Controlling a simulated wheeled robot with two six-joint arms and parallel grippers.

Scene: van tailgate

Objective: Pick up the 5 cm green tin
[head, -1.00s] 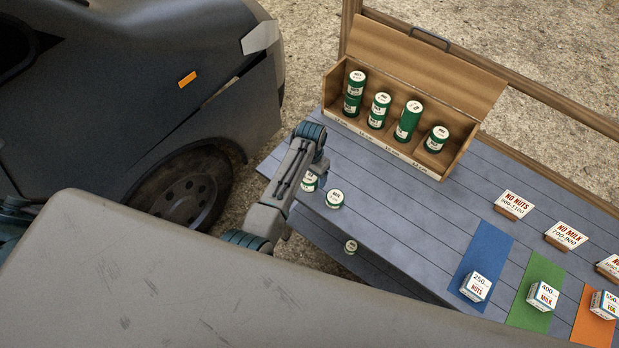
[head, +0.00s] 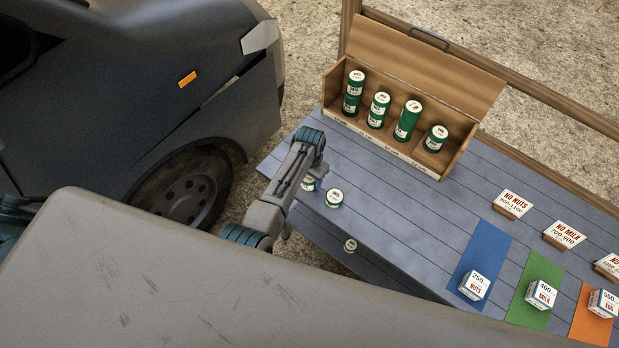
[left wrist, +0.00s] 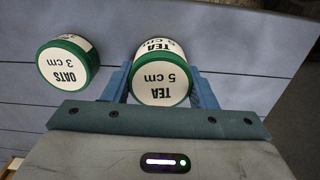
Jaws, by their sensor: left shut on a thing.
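The green 5 cm tin, labelled TEA, has a white lid and stands between my left gripper's blue fingers in the left wrist view (left wrist: 160,78). My left gripper (left wrist: 160,88) is shut on it. In the head view a green tin (head: 308,184) shows partly behind my left arm and seems to be this one; the fingertips are hidden there by the arm. A shorter green tin, OATS 3 cm (left wrist: 67,64), stands beside it, apart from the fingers. My right gripper is not in view.
An open wooden box (head: 425,168) with several green tins is at the back. Mats with cubes and signs (head: 513,204) lie right. A dark van (head: 150,90) is at left. Mid-boards are clear.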

